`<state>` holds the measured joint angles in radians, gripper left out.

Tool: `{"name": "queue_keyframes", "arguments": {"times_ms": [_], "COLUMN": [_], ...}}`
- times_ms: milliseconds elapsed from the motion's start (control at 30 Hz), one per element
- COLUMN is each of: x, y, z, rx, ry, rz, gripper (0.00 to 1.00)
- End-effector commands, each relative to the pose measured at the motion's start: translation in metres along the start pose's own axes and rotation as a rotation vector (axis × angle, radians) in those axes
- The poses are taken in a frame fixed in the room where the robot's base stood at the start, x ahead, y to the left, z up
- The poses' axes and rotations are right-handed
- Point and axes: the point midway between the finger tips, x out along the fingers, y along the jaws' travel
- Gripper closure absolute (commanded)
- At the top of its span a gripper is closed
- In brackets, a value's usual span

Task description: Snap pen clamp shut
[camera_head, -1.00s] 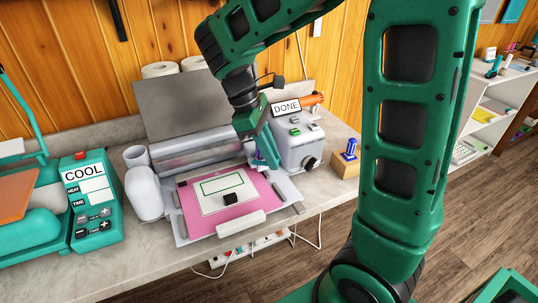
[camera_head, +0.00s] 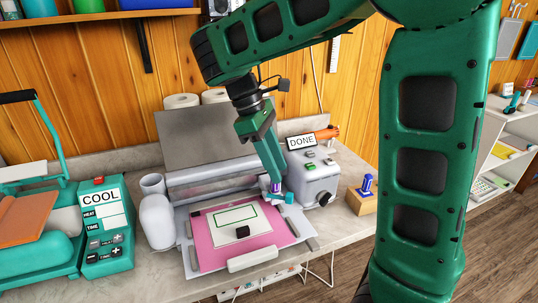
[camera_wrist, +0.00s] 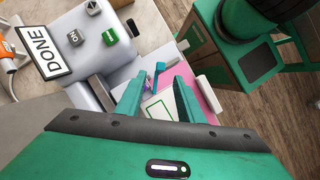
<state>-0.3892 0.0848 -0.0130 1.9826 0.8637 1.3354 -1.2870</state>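The cutting machine (camera_head: 210,165) stands on the bench with a pink mat (camera_head: 208,247) carrying a white sheet. A purple pen or holder (camera_head: 275,188) sits at its right end, with a small teal clamp lever (camera_head: 289,198) sticking out beside it. The lever (camera_wrist: 159,69) also shows in the wrist view, beyond my fingers. Whether the clamp is closed is hard to tell. My gripper (camera_head: 279,180) hangs right over the purple part. In the wrist view my gripper (camera_wrist: 160,92) has its two green fingers spread, with nothing visibly held; contact with the lever is unclear.
The grey control box (camera_head: 312,172) with buttons and a "DONE" sign (camera_head: 301,142) stands close right of my gripper. A wooden block with a blue tool (camera_head: 367,185) is farther right. A teal heat press (camera_head: 40,235) is at left. White rolls (camera_head: 181,101) stand behind.

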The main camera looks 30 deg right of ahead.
Motion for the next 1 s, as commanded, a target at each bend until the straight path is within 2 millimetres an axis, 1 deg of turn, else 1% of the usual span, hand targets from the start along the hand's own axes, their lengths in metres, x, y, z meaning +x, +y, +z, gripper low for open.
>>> {"name": "queue_keyframes", "arguments": {"times_ms": [33,100,300,500,800,867,900,967,1000], "x": [-0.008,-0.014,-0.028,-0.032,-0.032,-0.03,-0.028,-0.021,-0.014], "y": [0.0,0.0,0.001,0.0,0.001,0.003,0.006,0.012,0.017], "z": [-0.002,-0.001,-0.001,-0.001,0.001,0.006,0.012,0.028,0.041], "rx": [0.0,-0.001,0.0,0.0,0.004,0.023,0.046,0.102,0.154], "ry": [0.003,0.0,0.0,0.0,0.001,0.004,0.007,0.012,0.018], "rz": [0.001,0.001,0.001,0.0,-0.001,-0.001,-0.001,-0.004,-0.007], "gripper": [0.66,0.66,0.66,0.66,0.66,0.66,0.66,0.66,0.66]}}
